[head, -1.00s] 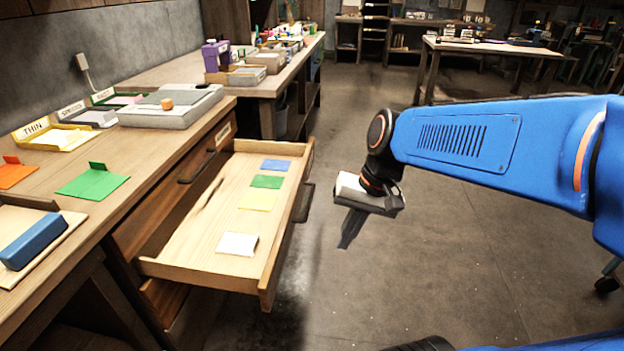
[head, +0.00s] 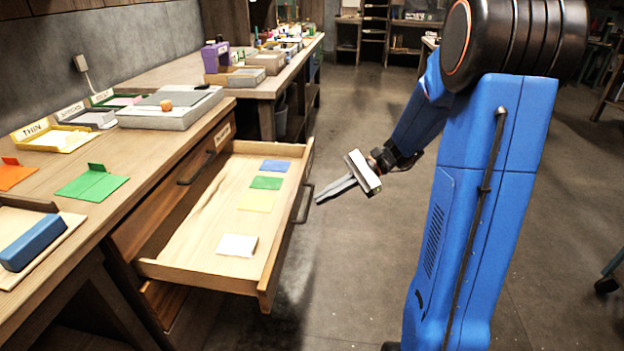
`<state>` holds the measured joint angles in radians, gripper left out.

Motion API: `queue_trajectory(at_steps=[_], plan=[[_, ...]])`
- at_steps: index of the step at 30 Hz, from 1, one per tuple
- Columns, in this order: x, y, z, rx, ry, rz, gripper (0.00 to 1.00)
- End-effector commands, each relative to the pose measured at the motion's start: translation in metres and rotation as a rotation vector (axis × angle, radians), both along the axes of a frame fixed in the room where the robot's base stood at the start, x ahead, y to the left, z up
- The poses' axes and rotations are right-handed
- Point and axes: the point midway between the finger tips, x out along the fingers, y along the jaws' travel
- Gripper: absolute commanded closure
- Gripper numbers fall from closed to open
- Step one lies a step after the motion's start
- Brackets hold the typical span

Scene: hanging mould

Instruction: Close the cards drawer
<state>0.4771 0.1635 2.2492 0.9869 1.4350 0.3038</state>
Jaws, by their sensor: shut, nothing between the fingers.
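The cards drawer (head: 205,215) is pulled out of the wooden workbench. Inside it lie a blue card (head: 276,165), a green card (head: 266,183), a yellow card (head: 257,201) and a white card stack (head: 237,245). A dark handle (head: 303,203) is on the drawer's front, facing right. My gripper (head: 318,201) is shut and empty. Its fingers point left toward the drawer front, just right of the handle. A small gap seems to show between the fingertips and the handle; whether they touch is hard to tell.
The bench top (head: 160,165) holds a grey box (head: 170,108), labelled trays such as a yellow one (head: 58,138), a green piece (head: 92,185) and a blue block (head: 32,242). Another closed drawer handle (head: 197,168) is on the bench front. The floor right of the drawer is clear.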

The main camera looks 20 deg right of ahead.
Motion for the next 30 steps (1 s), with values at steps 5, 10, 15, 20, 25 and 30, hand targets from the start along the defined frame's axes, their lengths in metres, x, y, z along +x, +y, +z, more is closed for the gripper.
queue_trajectory(at_steps=[5, 10, 15, 20, 25, 30], plan=[[0.039, -0.034, -0.016, 0.156, 0.075, -0.135, 1.00], [0.073, -0.072, -0.033, 0.304, 0.131, -0.262, 1.00], [0.101, -0.114, -0.053, 0.444, 0.174, -0.381, 1.00], [0.117, -0.143, -0.067, 0.533, 0.195, -0.458, 1.00], [0.123, -0.155, -0.073, 0.573, 0.203, -0.489, 1.00], [0.130, -0.145, -0.073, 0.576, 0.203, -0.490, 1.00]])
